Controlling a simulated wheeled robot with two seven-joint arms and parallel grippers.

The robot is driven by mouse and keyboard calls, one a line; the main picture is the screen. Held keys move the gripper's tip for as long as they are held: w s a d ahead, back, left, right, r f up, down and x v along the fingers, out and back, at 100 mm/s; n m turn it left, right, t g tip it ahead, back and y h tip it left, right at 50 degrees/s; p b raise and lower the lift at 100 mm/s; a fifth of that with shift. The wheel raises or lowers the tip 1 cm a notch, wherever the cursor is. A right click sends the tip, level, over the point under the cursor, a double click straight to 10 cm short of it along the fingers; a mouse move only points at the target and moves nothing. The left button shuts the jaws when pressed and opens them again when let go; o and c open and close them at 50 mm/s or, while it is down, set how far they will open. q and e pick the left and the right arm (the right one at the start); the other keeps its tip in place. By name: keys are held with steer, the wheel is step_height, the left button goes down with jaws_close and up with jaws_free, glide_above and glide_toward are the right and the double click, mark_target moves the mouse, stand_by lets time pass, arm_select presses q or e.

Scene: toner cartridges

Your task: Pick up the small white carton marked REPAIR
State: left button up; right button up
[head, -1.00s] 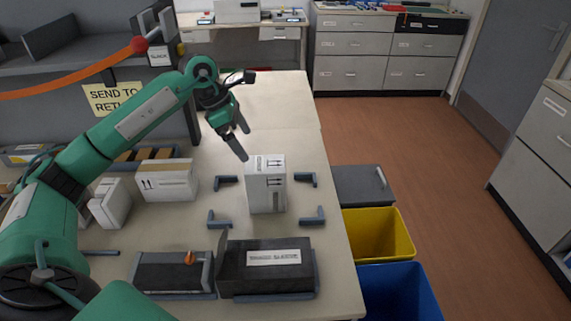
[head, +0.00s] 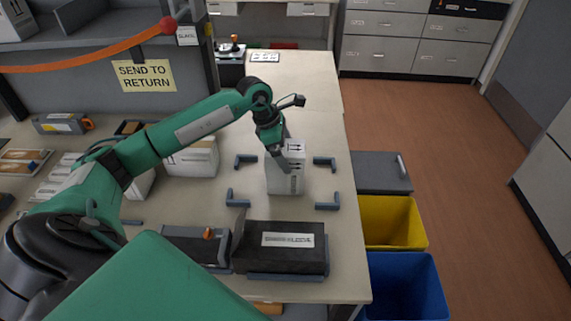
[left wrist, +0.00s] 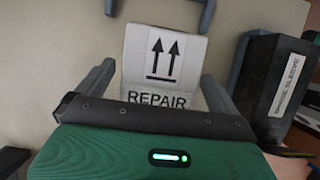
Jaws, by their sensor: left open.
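The small white carton (head: 284,182) stands upright on the table between several grey corner brackets. In the left wrist view the carton (left wrist: 163,52) shows two black up arrows and the word REPAIR, its lower part cut off by my gripper's body. My left gripper (head: 287,158) is over the carton's top in the head view and hides part of it. In the left wrist view my left gripper (left wrist: 158,72) is open, one finger on each side of the carton. I cannot tell if either finger touches it. My right gripper is not in view.
A black box (head: 285,257) with a white label lies in front of the carton. Another white carton (head: 193,160) stands to the left. A yellow bin (head: 392,222) and a blue bin (head: 402,285) are beyond the table's right edge.

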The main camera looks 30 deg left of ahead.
arm_select(q)
steer(key=shift+x, duration=1)
steer(key=shift+f+b, duration=0.3)
steer(key=shift+b, duration=0.05)
steer(key=shift+c, duration=0.5)
steer(key=c, duration=1.6)
steer(key=shift+r, duration=0.1)
